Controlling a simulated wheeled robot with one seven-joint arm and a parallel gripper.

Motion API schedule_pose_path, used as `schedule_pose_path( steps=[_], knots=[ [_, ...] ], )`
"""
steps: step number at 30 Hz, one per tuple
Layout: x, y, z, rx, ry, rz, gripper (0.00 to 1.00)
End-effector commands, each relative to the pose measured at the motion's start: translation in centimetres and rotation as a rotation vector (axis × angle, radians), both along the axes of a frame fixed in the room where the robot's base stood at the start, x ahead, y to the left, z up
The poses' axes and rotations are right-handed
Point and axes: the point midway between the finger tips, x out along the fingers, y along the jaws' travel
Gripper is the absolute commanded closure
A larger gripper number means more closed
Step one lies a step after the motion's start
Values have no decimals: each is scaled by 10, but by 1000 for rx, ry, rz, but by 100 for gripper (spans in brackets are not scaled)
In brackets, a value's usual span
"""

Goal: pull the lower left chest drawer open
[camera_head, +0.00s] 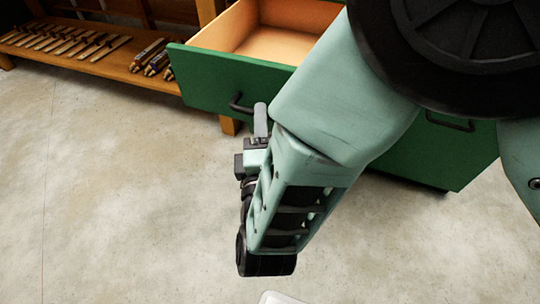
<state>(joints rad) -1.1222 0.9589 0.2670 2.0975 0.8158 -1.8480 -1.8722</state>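The green chest drawer at the left (212,82) is pulled out. Its orange-brown inside (265,35) shows, and the part I can see is empty. A dark bar handle (238,104) is on its front. My gripper (260,122) is just in front of this drawer, at the right end of the handle. One grey finger shows upright there and overlaps the handle in the picture. I cannot tell whether it touches the handle or whether the gripper is open or shut. My arm hides the right part of the drawer and much of the chest.
A green front (462,150) with another dark handle (450,122) is at the right, partly behind my arm. A low wooden shelf (130,80) with several tools is at the upper left. The concrete floor (110,200) in front is clear. A pale object edge shows at the bottom.

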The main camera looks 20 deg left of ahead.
Motion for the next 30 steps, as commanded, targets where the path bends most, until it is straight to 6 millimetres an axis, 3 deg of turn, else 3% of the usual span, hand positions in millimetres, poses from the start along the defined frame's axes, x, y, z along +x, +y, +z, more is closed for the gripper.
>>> schedule_pose_path(
  steps=[12,15,22,30],
  knots=[
    [-91,-37,-16,-5,-2,8,66],
    [-106,-43,-20,-5,-2,6,66],
    [-131,-55,-25,-3,-1,1,66],
    [-137,-58,-27,-1,-2,-1,66]
  ],
)
